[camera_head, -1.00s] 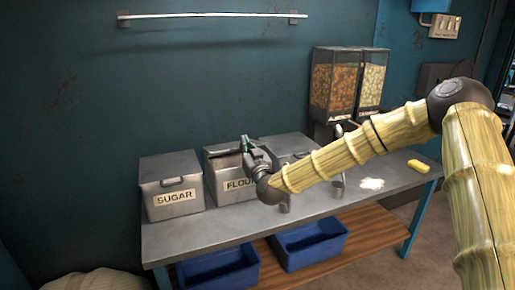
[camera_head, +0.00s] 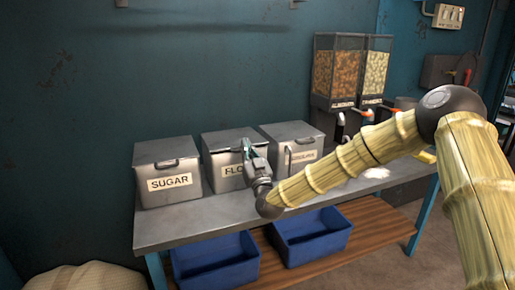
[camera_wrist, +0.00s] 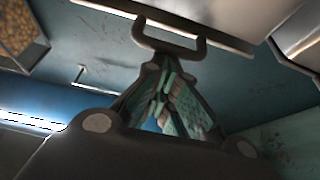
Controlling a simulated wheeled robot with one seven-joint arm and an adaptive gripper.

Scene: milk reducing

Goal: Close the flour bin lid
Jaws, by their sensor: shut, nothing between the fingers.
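The flour bin (camera_head: 222,182) is a grey metal box in the middle of three on the table. Its lid (camera_head: 226,138) looks level and down on the bin in the head view; my gripper partly covers the front and its label. My gripper (camera_head: 246,148) is in front of the bin's upper front edge. In the wrist view my gripper (camera_wrist: 166,75) has its teal-padded fingers together with nothing between them. A dark U-shaped handle (camera_wrist: 168,43) is just beyond the fingertips; I cannot tell whether they touch it.
The sugar bin (camera_head: 168,186) stands left and another grey bin (camera_head: 290,132) right, close to the flour bin. Two food dispensers (camera_head: 350,75) stand at the back right. Blue tubs (camera_head: 215,262) sit on the shelf below. The table's front strip (camera_head: 190,225) is clear.

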